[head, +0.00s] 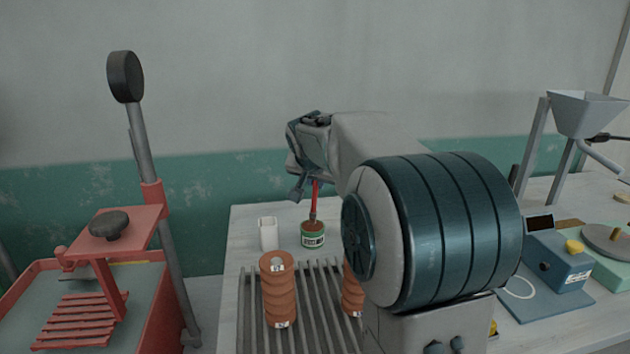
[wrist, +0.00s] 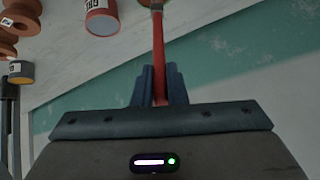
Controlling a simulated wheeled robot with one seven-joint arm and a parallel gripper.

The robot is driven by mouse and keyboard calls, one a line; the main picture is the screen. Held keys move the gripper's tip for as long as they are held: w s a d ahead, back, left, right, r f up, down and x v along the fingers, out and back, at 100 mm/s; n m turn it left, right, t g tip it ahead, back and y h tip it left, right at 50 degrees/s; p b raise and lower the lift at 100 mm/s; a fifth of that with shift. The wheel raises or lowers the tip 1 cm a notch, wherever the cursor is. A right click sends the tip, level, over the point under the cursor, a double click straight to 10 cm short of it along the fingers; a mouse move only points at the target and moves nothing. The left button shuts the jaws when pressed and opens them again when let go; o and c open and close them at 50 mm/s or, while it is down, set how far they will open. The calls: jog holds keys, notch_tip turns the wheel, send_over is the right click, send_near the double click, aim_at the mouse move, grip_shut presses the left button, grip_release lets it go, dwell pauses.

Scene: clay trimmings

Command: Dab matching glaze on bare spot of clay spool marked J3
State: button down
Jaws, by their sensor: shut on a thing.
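My gripper (head: 300,188) is shut on a red-handled brush (head: 315,190), which also shows in the wrist view (wrist: 158,50) between the two fingers (wrist: 160,88). The brush points down at a small jar (head: 313,239) with a green band and a white label; its lower end meets the reddish-brown top. I cannot tell how deep the tip is. A ridged orange clay spool (head: 278,295) stands upright on a slatted rack, with a small white tag low on its front. A second spool (head: 352,292) is mostly hidden behind my arm.
A white cup (head: 267,233) stands left of the jar. The slatted rack (head: 305,310) fills the front of the table. A red press (head: 110,240) stands left; a blue box (head: 558,262) is right. The wrist view shows a red jar (wrist: 101,18) and a yellow-banded jar (wrist: 20,72).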

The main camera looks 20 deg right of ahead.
jog(key=shift+r+p, duration=2.35)
jog(key=shift+r, duration=1.15)
